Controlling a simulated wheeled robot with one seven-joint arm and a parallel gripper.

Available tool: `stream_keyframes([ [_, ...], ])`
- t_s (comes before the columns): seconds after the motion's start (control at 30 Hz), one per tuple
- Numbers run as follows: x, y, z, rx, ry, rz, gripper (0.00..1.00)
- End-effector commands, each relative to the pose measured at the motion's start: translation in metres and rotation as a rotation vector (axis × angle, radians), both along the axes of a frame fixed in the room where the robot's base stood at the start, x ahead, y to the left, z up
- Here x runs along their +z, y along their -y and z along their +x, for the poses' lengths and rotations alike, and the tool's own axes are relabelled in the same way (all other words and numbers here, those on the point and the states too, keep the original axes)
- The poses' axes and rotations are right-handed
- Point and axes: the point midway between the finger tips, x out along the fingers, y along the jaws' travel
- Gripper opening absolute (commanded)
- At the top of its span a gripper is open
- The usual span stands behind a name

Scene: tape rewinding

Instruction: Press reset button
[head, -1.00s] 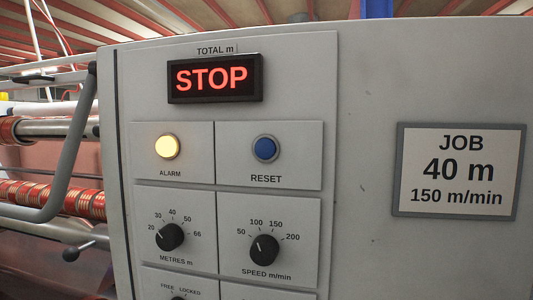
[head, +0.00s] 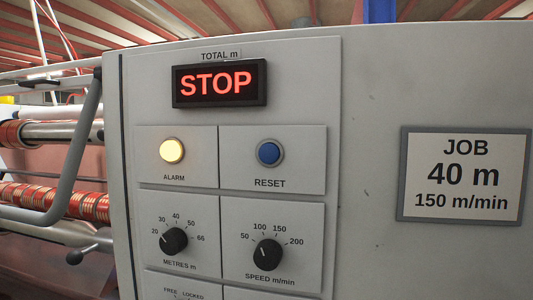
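The blue round reset button (head: 269,153) sits in a metal ring on the grey control panel (head: 300,100), above the label RESET. To its left, the alarm lamp (head: 172,151) glows yellow. Above them, the display (head: 219,83) reads STOP in red under the words TOTAL m. My gripper is not in view, and nothing covers the button.
Below are the metres knob (head: 173,241), pointing near 20, and the speed knob (head: 268,254), pointing near 50. A job sign (head: 464,174) reads 40 m, 150 m/min. Rollers with tape (head: 60,200) and a grey bent bar (head: 82,145) stand at left.

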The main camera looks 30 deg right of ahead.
Motion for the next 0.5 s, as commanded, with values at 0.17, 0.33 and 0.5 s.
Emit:
stream_keyframes([
  [0.17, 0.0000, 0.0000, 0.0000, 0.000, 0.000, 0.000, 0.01],
  [0.33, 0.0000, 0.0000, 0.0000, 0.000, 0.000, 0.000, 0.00],
  [0.5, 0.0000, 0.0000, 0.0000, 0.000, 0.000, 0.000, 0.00],
])
